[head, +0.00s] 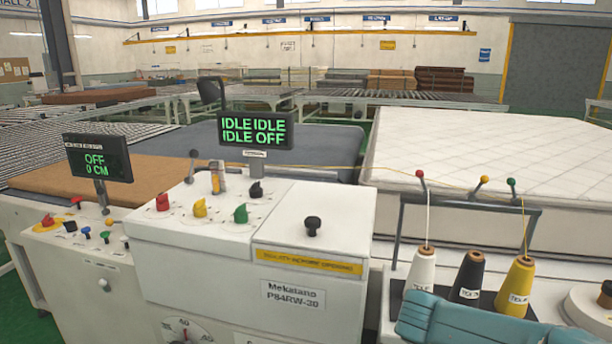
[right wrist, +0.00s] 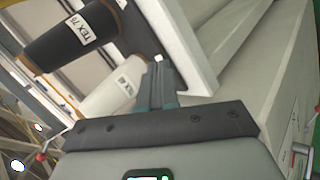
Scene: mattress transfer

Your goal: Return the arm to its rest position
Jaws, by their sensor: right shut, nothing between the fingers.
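My right gripper (right wrist: 158,75) shows in the right wrist view with its teal fingers together and nothing between them. Its fingertips point toward the thread cones: the black cone (right wrist: 80,38) and the white cone (right wrist: 112,90) lie to the left of the fingers in that view. I cannot tell the exact gap to them. In the head view, a teal part of my right arm shows at the bottom right, in front of the cones' lower ends; its fingertips do not show there. My left gripper is not in either view.
The white machine (head: 250,225) has coloured knobs and a display (head: 254,130) reading IDLE and OFF. A white cone (head: 421,275), black cone (head: 466,280) and yellow cone (head: 517,287) stand under a thread rack (head: 470,203). A white mattress (head: 490,150) lies behind.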

